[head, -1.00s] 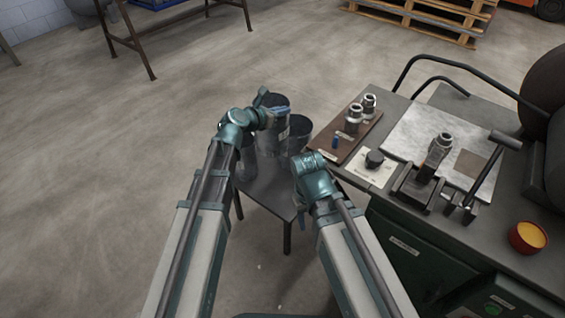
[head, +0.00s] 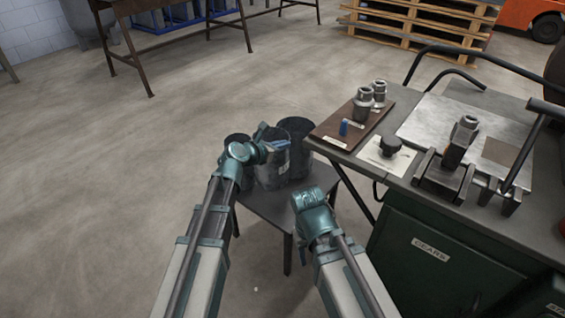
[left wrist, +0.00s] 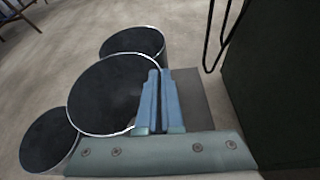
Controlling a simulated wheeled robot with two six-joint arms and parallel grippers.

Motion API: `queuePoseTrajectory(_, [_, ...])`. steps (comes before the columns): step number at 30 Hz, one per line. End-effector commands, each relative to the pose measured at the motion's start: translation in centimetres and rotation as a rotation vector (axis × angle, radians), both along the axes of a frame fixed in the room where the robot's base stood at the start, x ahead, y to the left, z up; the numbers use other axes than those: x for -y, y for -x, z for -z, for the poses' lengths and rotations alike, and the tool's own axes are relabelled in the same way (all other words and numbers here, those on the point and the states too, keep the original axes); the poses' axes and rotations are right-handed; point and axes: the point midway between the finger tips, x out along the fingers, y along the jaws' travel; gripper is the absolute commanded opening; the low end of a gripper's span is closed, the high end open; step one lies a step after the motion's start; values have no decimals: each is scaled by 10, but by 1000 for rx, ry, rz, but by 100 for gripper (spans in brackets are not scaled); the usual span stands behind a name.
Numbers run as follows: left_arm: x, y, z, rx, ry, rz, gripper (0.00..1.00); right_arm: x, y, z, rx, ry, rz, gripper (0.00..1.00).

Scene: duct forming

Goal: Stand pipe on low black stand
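A dark grey pipe (head: 270,172) stands upright in the middle of the low black stand (head: 262,208), between two other dark pipes. My left gripper (head: 276,146) is at its near top rim. In the left wrist view the blue fingers (left wrist: 160,98) are close together over the rim of the large middle pipe (left wrist: 100,92) and look shut on its wall. Whether its bottom touches the stand is hard to tell. My right gripper (head: 306,226) hangs just right of the stand's front; its fingers are mostly hidden.
One pipe (head: 236,141) stands left and another (head: 300,133) stands right behind, both close to the held pipe. The green workbench (head: 425,240) with a brown board (head: 335,125) and metal tools is to the right. Open floor lies left.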

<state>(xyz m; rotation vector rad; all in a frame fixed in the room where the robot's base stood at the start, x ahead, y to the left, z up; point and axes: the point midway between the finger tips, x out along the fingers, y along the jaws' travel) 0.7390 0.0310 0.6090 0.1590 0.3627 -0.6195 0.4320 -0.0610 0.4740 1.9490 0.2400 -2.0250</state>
Motion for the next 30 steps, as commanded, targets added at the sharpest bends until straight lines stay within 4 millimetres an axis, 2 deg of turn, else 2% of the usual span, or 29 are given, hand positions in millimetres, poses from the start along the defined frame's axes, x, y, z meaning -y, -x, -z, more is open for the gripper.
queuePoseTrajectory(5, [0,0,3,1,0,-1,0,0,0,3,0,0,1,50])
queuePoseTrajectory(15, [0,0,41,1,0,-1,0,0,0,41,1,-1,8,50])
queuePoseTrajectory(29, [0,0,45,1,0,-1,0,0,0,45,1,-1,10,50])
queuePoseTrajectory(30, [0,0,43,0,0,0,11,0,0,43,1,-1,10,50])
